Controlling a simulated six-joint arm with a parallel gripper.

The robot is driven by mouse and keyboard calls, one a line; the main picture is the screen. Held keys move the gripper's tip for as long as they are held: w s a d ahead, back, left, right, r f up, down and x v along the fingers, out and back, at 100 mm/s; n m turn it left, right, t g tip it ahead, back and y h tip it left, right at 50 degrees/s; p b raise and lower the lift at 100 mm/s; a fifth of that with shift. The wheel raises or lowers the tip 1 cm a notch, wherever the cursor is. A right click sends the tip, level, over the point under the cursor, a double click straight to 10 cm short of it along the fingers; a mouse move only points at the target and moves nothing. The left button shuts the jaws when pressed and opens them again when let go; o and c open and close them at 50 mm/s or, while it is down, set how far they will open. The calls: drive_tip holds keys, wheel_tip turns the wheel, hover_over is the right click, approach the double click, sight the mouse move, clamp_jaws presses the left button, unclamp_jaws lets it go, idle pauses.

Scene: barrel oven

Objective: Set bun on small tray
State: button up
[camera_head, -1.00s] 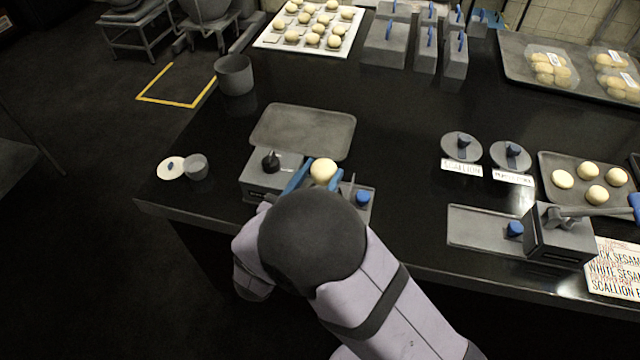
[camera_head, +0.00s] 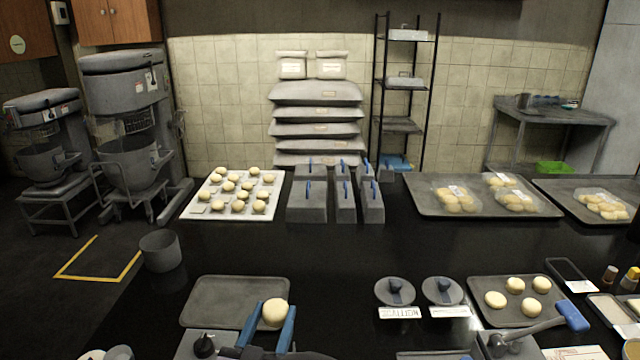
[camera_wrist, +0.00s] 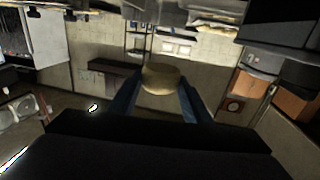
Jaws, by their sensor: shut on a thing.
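A pale round bun (camera_head: 275,312) is held between the blue fingers of my gripper (camera_head: 272,322). The bun also shows between the fingertips in the wrist view (camera_wrist: 162,79). In the head view it appears at the lower right part of an empty grey tray (camera_head: 225,297); its height above the tray is hard to tell. Another grey tray (camera_head: 480,312) at the right bears several buns (camera_head: 515,285). A white tray (camera_head: 190,210) at the back left bears many more buns.
Grey boxes with blue handles (camera_head: 307,200) stand at the back middle. A grey bucket (camera_head: 161,251) stands at the left edge. The middle of the black counter (camera_head: 330,255) is clear.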

drive_tip(key=w+d+f+n+y+p, duration=0.15)
drive_tip(key=w+d+n+y, duration=0.4)
drive_tip(key=d, duration=1.05)
drive_tip(key=s+d+f, duration=0.3)
drive_tip(key=d, duration=0.2)
drive_tip(key=s+d+f+y+b, duration=0.1)
drive_tip(key=s+d+f, duration=0.1)
drive_tip(key=s+d, duration=0.2)
drive_tip(key=s+d+f+y+b, duration=0.1)
drive_tip(key=s+d+f, duration=0.2)
drive_tip(key=d, duration=0.4)
drive_tip(key=shift+s+f+g+y, duration=0.25)
drive_tip(key=shift+f+g, duration=0.05)
